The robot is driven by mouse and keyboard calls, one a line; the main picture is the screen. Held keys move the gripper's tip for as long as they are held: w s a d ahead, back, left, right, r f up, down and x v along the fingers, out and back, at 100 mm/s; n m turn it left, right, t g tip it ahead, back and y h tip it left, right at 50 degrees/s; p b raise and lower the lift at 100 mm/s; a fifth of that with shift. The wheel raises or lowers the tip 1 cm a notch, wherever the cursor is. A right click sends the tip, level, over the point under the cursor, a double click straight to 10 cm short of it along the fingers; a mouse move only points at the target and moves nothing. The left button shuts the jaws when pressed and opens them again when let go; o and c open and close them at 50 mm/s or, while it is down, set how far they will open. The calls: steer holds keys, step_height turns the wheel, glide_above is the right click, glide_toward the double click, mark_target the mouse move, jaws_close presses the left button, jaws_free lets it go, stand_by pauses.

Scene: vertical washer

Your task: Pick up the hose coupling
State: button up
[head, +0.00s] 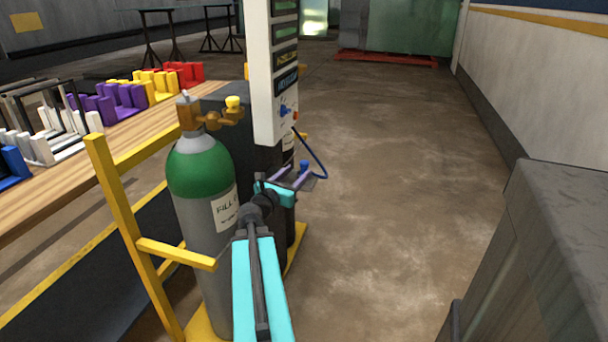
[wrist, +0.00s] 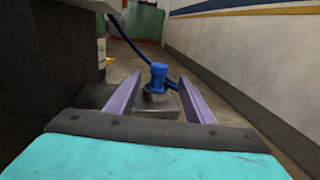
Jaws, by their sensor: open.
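The hose coupling (wrist: 158,77) is a small blue piece standing upright on a grey block, between and beyond my gripper's fingers in the wrist view. It also shows in the head view (head: 304,166), small, at the end of the blue hose. My gripper (wrist: 153,88) is open, with its two purple fingers on either side of the coupling in the picture. I cannot tell whether the fingertips reach it. In the head view my gripper (head: 296,178) is beside the coupling, partly hidden by my arm.
The blue hose (head: 318,160) runs from the coupling up to a white control panel (head: 272,110). A green-topped gas cylinder (head: 200,170) stands in a yellow rack (head: 115,200) on the left. A grey cabinet (head: 555,240) is at right. The floor (head: 400,130) between is clear.

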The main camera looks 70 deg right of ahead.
mark_target(303, 167)
steer(key=shift+s+d, duration=0.2)
steer(key=shift+d, duration=1.2)
steer(key=shift+s+d, duration=0.2)
steer(key=shift+d, duration=1.15)
steer(key=shift+s+d+b, duration=0.15)
steer(key=shift+d+b, duration=0.15)
steer(key=shift+d, duration=1)
steer(key=shift+s+d+b, duration=0.1)
steer(key=shift+d+b, duration=0.15)
steer(key=shift+d, duration=1.05)
steer(key=c, duration=1.1)
